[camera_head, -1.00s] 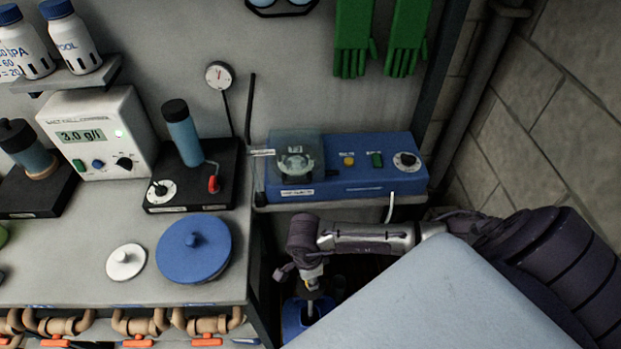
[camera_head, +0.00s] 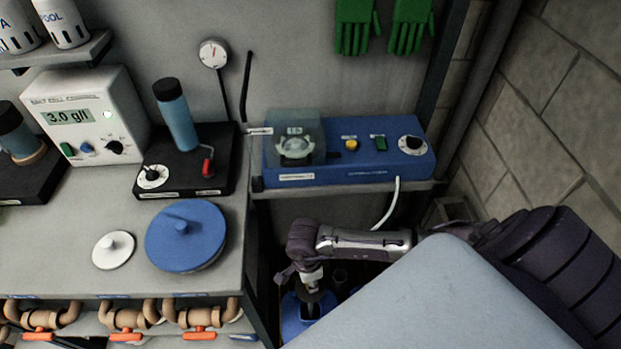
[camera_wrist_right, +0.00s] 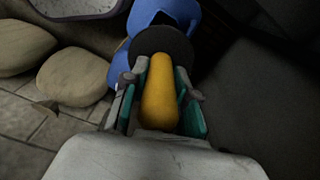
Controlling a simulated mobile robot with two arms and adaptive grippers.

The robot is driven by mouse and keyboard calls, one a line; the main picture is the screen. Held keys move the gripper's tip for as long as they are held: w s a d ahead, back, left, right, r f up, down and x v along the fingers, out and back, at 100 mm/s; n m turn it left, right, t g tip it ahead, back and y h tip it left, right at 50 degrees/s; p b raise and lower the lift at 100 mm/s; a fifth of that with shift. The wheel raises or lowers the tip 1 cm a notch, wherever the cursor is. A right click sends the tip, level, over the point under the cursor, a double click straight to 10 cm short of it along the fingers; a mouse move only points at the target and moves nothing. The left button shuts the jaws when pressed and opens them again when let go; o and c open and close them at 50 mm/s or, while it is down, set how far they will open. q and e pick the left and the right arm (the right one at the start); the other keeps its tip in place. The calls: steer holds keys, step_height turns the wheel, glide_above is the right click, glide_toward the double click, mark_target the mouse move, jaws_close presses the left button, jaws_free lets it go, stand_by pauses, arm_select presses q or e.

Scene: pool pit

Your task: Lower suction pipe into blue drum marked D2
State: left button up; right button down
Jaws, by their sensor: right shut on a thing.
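My right gripper (camera_wrist_right: 160,95) is shut on a yellow handle-like piece (camera_wrist_right: 159,90), seen in the right wrist view. A dark round disc (camera_wrist_right: 165,43) lies just past the yellow piece, over a blue drum (camera_wrist_right: 172,15). In the head view my right gripper (camera_head: 312,280) points down at the blue drum (camera_head: 292,318), which stands on the floor right of the bench. The disc hides the drum's opening, so I cannot tell how deep any pipe sits. No D2 mark is readable. My left gripper is not in view.
A blue dosing unit (camera_head: 350,165) sits on a shelf above the drum, with a pale hose (camera_head: 388,205) hanging from it. The bench (camera_head: 60,245) at left holds a blue lid (camera_head: 186,240) and a white lid (camera_head: 113,250). A stone wall (camera_head: 560,100) closes the right side.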

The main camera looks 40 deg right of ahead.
step_height(320, 180, down, 20)
steer(key=b, duration=1.6)
steer(key=shift+r, duration=0.2)
steer(key=shift+f+b, duration=0.25)
steer(key=shift+b, duration=0.1)
stand_by(0.6)
steer(key=c, duration=0.8)
jaws_free()
step_height(320, 180, up, 31)
steer(key=p, duration=2.5)
glide_above(311, 305)
steer(key=shift+w+d+f, duration=0.15)
steer(key=shift+w+d, duration=0.05)
steer(key=shift+w, duration=0.15)
